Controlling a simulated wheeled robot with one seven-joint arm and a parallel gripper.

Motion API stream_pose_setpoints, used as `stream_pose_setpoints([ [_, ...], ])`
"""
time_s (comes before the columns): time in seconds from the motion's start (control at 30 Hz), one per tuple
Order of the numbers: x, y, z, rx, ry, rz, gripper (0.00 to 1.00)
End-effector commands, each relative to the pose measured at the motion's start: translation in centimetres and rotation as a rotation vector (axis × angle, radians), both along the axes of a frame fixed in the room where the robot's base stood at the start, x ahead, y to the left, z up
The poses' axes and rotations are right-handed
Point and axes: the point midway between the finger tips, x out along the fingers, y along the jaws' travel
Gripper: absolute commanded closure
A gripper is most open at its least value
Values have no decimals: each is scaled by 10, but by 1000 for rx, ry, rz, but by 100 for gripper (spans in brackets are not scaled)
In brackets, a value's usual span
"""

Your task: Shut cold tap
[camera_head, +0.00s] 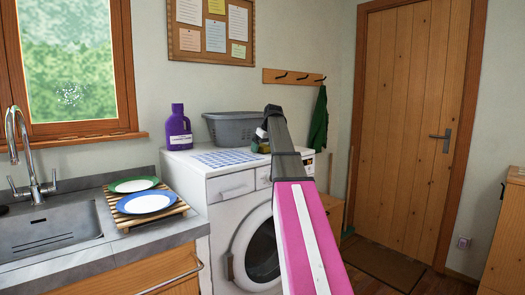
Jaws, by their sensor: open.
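A chrome mixer tap (35,190) with a tall curved spout stands behind the sink at the far left. It has a left lever (13,187) and a right lever (53,181); I cannot tell which is cold, nor how far either is turned. No water stream is discernible below the spout. My pink and grey arm rises in front of the washing machine, well right of the tap. A dark part at its far end, over the machine top, looks like my gripper (262,133). It is open, mostly hidden by the arm, and far from the tap.
The steel sink (60,238) is beside a wooden rack (125,218) with a green-rimmed plate (134,184) and a blue-rimmed plate (146,202). The washing machine (228,205) bears a purple bottle (178,128) and grey basket (228,128). Floor shows near the door (405,130).

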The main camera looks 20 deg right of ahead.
Motion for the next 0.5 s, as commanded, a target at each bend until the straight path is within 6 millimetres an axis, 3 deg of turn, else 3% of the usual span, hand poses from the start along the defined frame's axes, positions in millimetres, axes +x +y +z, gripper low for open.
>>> stream_pose_setpoints([
  [0.07, 0, 0, 0, 0, 0, 0, 1],
  [0.23, 0, 0, 1, 0, 0, 0, 53],
  [0.5, 0, 0, 1, 0, 0, 0, 57],
])
